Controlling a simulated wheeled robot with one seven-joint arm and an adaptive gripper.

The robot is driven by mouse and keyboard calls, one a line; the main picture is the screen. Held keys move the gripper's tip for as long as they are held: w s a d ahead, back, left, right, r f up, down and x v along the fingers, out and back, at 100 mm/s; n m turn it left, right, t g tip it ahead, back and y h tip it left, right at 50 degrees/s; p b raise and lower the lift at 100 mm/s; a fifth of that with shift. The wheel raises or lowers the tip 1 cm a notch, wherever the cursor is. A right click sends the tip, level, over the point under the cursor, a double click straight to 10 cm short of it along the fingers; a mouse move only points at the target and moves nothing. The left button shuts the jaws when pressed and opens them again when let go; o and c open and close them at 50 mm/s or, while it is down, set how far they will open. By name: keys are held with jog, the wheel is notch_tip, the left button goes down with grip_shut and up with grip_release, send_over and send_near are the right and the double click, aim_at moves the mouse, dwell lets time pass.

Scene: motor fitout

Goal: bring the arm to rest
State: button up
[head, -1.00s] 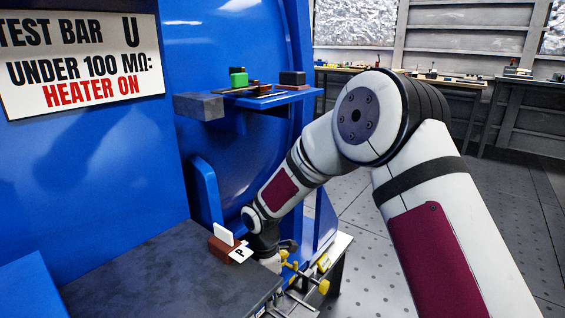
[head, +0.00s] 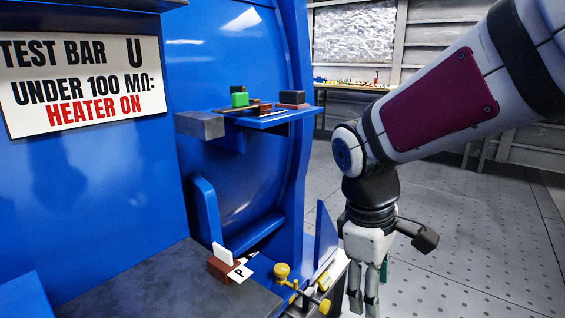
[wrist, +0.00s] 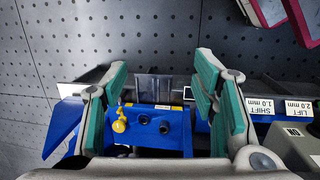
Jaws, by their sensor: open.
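My gripper (head: 364,298) hangs downward in the head view, right of the blue machine (head: 225,60), above the grey floor. In the wrist view my gripper (wrist: 168,100) has its two green-padded fingers wide apart with nothing between them. Below and beyond the fingers is a blue block (wrist: 150,130) with a yellow knob (wrist: 120,122) and dark round fittings. I cannot tell how near the fingers are to it.
A brown block with a white plate (head: 222,266) and a P tag (head: 240,272) sits on the dark bench (head: 165,290). A blue shelf (head: 270,120) carries small parts. Yellow knobs (head: 282,270) stand at the bench's right end. Open floor (head: 460,260) lies to the right.

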jog(key=s+d+r+m+y, duration=0.1)
jog(key=s+d+m, duration=0.1)
jog(key=s+m, duration=0.65)
jog(key=s+d+r+m+y, duration=0.1)
jog(key=s+d+r+m, duration=0.15)
jog(key=s, duration=1.15)
notch_tip(320, 180, up, 34)
jog(key=t+p, duration=0.4)
jog(key=p, duration=2.8)
jog(key=shift+d+f+n+p, duration=0.2)
jog(key=shift+n+p, duration=0.1)
jog(key=shift+w, duration=0.1)
